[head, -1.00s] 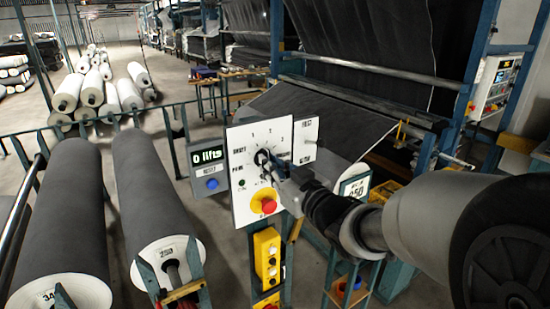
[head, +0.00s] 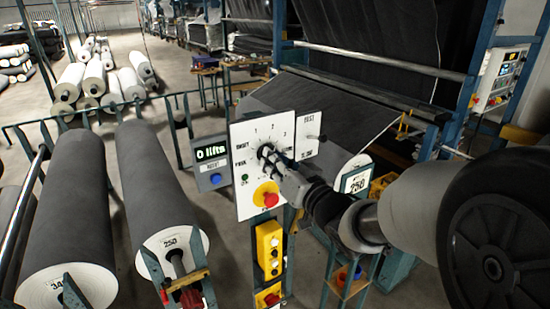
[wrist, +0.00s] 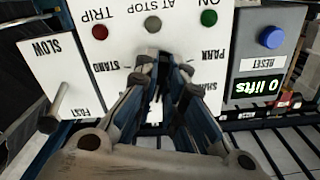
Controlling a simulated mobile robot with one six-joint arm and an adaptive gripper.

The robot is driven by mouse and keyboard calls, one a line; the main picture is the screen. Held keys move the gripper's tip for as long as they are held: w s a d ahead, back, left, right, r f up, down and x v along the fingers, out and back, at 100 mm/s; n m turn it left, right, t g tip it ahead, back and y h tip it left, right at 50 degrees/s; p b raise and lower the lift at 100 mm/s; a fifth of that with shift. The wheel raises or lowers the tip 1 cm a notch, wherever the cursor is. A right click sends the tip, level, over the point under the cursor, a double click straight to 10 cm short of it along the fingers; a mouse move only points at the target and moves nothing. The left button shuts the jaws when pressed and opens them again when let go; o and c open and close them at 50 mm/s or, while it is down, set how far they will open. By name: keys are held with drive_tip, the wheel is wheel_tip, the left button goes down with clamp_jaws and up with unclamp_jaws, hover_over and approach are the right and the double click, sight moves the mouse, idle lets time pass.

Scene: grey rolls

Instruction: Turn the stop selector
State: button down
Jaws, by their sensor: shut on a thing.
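The stop selector (head: 264,151) is a small dark knob on the upper middle of a white panel (head: 247,203), with numbers and words printed around it. My gripper (head: 270,157) reaches in from the right and is shut on the knob. In the wrist view the panel is upside down, and the fingertips (wrist: 162,66) meet at the dial, between the words STAND and PARK. The fingers hide most of the knob there, so its pointing direction cannot be told.
A red button on yellow (head: 266,195) sits just below the knob. A counter box (head: 210,165) reading 0 lifts is at the left. A slow-fast lever panel (head: 308,134) is close on the right. Large grey rolls (head: 160,185) stand at the left.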

drive_tip(key=c, duration=1.7)
unclamp_jaws()
drive_tip(key=v, duration=1.2)
